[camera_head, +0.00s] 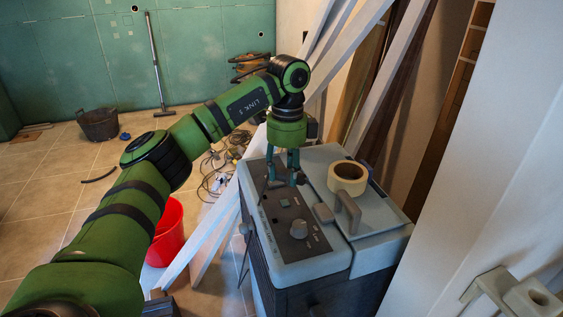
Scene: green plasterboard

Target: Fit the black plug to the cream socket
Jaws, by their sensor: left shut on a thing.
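My left gripper (284,178) points down over the left part of a grey machine's top panel (285,258). Its fingers are shut on a small dark thing, apparently the black plug, mostly hidden between the fingertips. The fingertips are close to the panel; I cannot tell whether the plug touches it. I cannot make out the cream socket for certain; it may be hidden by the gripper or too small to tell. My right gripper is not in view.
The machine has a round knob (299,229), a handle (347,211) and a tape roll (347,178) on top. White boards (345,70) lean behind it. A red bucket (168,232) and tangled cables (214,172) are on the tiled floor. A pale panel (490,180) stands at right.

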